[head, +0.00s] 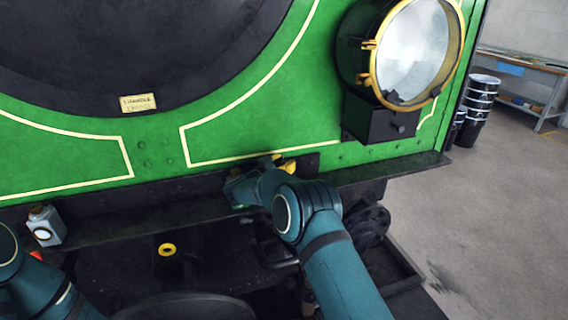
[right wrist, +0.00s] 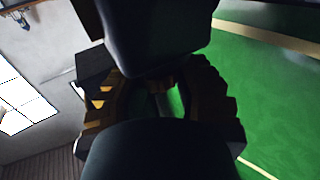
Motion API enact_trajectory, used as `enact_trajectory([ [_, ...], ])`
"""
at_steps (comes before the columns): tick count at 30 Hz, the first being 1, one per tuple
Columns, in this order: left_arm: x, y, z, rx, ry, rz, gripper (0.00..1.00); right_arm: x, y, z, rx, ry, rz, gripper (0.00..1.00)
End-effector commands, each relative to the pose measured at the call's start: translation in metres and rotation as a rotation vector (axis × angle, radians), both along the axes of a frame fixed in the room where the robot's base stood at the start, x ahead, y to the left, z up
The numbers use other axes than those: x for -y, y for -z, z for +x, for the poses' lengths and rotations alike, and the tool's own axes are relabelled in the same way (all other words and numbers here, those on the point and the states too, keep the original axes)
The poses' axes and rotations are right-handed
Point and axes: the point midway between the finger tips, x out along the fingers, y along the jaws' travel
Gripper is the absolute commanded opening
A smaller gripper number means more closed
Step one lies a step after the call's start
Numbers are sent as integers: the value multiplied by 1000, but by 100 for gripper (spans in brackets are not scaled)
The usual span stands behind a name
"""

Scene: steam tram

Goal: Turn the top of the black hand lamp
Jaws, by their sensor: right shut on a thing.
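My right gripper (head: 284,165) is at the dark ledge under the green tram front, its yellow fingers partly hidden by my own wrist. In the right wrist view, its fingers (right wrist: 160,88) close on a small dark piece, mostly hidden between them. That piece fits the top of the black hand lamp, but its shape cannot be made out. I cannot pick out the lamp's body in the head view, where my wrist and forearm cover that stretch of ledge. My left arm enters at the lower left; its gripper cannot be made out.
A large brass-rimmed headlamp (head: 412,52) sits above right on the green front (head: 240,110). A grey hand lamp (head: 44,226) stands at the left. A yellow-ringed fitting (head: 167,249) is below the ledge (head: 390,169). Floor is open at right, before dark drums (head: 478,105) and a bench (head: 520,66).

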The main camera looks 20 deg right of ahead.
Motion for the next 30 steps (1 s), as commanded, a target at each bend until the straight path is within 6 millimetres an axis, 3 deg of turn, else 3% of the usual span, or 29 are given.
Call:
enact_trajectory([
  [11, 0, 0, 0, 0, 0, 0, 47, 0, 0, 0, 1, 1, 0, 0],
  [12, 0, 0, 0, 0, 0, 0, 47, 0, -1, 0, 1, 0, 0, 39],
  [14, 0, 0, 0, 0, 0, 0, 47, 0, 0, 0, 1, 0, 0, 60],
  [15, 0, 0, 0, 0, 0, 0, 47, 0, 0, 0, 1, 0, 0, 63],
  [25, 0, 0, 0, 0, 0, 0, 47, -2, 0, -1, 0, -1, 0, 63],
  [30, 0, 0, 0, 0, 0, 0, 47, -19, 0, -11, 0, -3, 1, 63],
])
